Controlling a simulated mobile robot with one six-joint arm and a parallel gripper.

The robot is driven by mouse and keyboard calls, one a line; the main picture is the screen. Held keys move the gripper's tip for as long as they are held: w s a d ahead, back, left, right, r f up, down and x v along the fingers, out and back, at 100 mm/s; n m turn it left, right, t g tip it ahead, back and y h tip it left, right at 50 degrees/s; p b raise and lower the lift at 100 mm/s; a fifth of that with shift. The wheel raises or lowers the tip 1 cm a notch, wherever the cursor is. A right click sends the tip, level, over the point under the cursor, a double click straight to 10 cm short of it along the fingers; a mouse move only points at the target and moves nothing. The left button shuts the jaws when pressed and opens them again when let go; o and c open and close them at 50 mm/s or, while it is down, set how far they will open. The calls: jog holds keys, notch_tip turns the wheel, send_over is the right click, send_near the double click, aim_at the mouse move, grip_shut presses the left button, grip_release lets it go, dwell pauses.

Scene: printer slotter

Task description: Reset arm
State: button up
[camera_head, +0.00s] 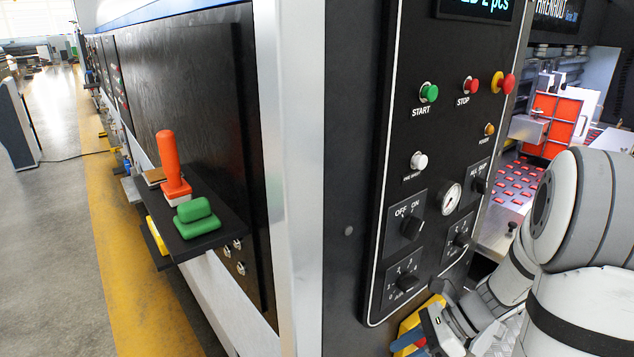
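My arm enters from the right edge in white and grey and bends down in front of the machine. My gripper (432,331) is at the bottom, right of centre, just below the control panel (385,200). A yellow item (411,319) and a blue item (408,340) show right beside it. I cannot tell whether it touches or holds either one. Its fingers are small and partly cut off, so their opening is unclear.
The panel has a green START button (429,93), a red STOP button (471,85) and several knobs. Left, a black shelf (215,238) bears a red-handled stamp (172,165) and a green block (197,217).

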jog(key=s+r+n+t+h, duration=0.1)
jog(key=s+r+n+h, duration=0.3)
jog(key=n, duration=0.6)
jog(key=s+a+r+n+t+h, duration=0.1)
jog(key=s+r+n+h, duration=0.3)
jog(key=n, duration=0.6)
notch_tip(320, 180, up, 3)
jog(key=shift+a+f+t+h, duration=0.2)
jog(key=shift+a+t+h, duration=0.1)
jog(key=shift+t+h, duration=0.6)
jog(key=shift+c, duration=0.6)
